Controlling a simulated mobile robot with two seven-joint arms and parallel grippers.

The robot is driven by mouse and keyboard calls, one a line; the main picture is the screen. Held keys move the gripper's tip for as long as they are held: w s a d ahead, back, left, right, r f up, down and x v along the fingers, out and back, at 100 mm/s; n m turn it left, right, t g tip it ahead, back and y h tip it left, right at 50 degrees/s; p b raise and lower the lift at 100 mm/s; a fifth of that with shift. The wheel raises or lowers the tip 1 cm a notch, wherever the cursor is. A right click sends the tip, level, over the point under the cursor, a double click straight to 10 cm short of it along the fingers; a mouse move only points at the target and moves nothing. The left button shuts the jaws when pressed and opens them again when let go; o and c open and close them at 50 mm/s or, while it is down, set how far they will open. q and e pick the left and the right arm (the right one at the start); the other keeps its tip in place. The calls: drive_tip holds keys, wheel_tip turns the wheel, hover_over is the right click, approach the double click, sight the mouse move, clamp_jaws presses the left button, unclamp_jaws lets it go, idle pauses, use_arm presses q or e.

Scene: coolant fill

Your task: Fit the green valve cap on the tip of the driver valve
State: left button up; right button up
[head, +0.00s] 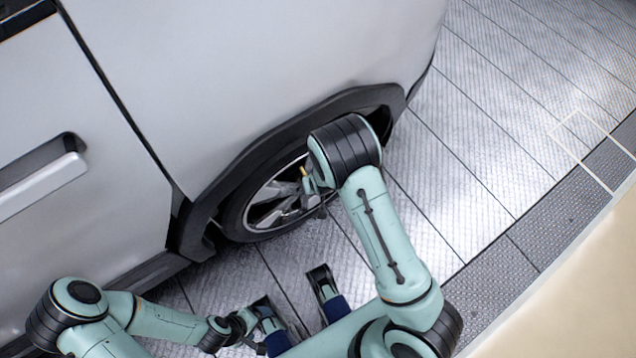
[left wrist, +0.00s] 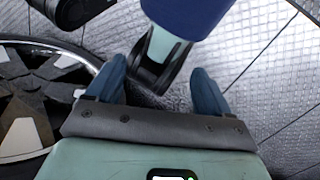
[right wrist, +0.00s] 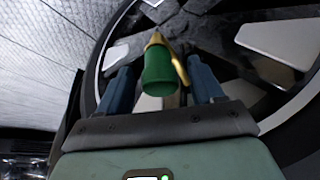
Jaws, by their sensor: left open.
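The green valve cap (right wrist: 158,73) shows in the right wrist view between the two fingers of my right gripper (right wrist: 160,70). Clear gaps show on both sides of it, and the fingers stand apart. The gold driver valve (right wrist: 181,70) shows behind and to the right of the cap. Gold also shows just above the cap's far end; I cannot tell whether the cap is seated on the tip. In the head view, my right gripper is at the wheel, largely hidden by its arm. My left gripper (head: 242,324) is low near the floor, with empty, spread fingers (left wrist: 160,85) in the left wrist view.
The spoked wheel (head: 268,212) sits under the dark wheel arch (head: 258,147) of the silver van (head: 255,60). The wheel's edge also shows at the left of the left wrist view. The textured floor (head: 470,170) right of the van is clear.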

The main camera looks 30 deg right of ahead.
drive_tip(key=shift+s+r, duration=0.1)
drive_tip(key=shift+r, duration=0.25)
use_arm(q)
drive_tip(key=shift+g, duration=0.3)
drive_tip(key=r+p, duration=0.2)
drive_tip(key=s+r+p, duration=0.1)
drive_tip(key=r+p, duration=0.1)
drive_tip(key=shift+p, duration=0.35)
use_arm(e)
drive_tip(key=v, duration=1.2)
drive_tip(key=shift+s+r, duration=0.2)
drive_tip(key=shift+r, duration=0.05)
drive_tip(key=shift+a, duration=0.1)
